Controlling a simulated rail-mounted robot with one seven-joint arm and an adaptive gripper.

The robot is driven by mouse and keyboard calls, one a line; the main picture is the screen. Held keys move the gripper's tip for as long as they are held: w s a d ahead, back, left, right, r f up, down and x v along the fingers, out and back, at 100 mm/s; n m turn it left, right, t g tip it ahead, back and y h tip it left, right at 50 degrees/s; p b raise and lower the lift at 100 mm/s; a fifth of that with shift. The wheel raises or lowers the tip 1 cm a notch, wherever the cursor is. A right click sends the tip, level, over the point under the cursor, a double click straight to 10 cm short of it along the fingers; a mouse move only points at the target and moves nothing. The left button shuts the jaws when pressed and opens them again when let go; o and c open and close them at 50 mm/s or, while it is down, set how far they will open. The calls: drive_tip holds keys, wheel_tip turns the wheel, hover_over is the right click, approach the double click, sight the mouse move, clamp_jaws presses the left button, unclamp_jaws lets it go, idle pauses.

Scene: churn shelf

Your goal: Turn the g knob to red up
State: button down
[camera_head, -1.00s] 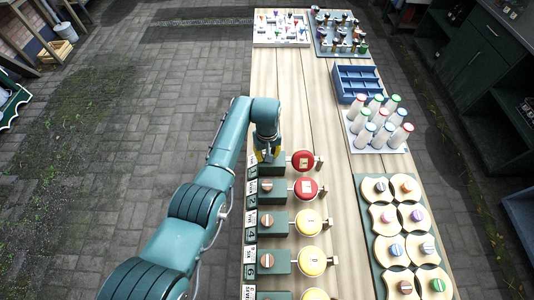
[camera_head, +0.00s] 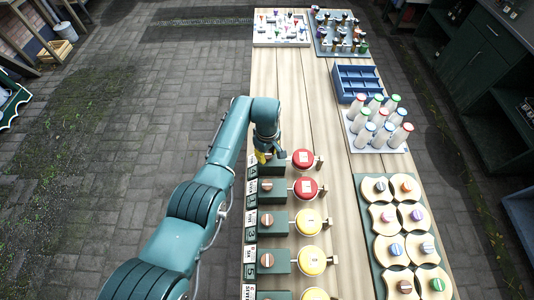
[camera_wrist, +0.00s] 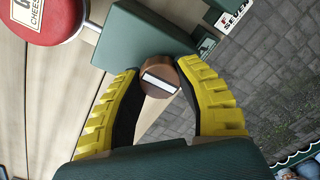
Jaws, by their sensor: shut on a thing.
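My gripper (camera_head: 265,156) is at the farthest of a row of dark green blocks along the table's left side. In the wrist view, its yellow fingers (camera_wrist: 160,78) are shut on the sides of a round brown knob (camera_wrist: 163,76) with a white bar across its face. The knob sits on the green block (camera_wrist: 150,42). A red disc (camera_head: 303,160) with a white label stands right of this block; it also shows in the wrist view (camera_wrist: 48,20). I see no red mark on the gripped knob, and no letter g is readable.
A second red disc (camera_head: 306,188) and several yellow discs (camera_head: 310,222) follow nearer, each with a block and knob. Bottles (camera_head: 376,125), a blue crate (camera_head: 357,84) and a puzzle board (camera_head: 404,230) stand on the right. The table's middle strip is clear.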

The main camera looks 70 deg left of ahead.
sight(267, 155)
drive_tip(key=shift+d+f, duration=0.1)
drive_tip(key=shift+f, duration=0.05)
drive_tip(key=c, duration=0.6)
unclamp_jaws()
drive_tip(key=shift+r, duration=0.2)
wheel_tip(267, 155, up, 12)
drive_tip(key=shift+f, duration=0.1)
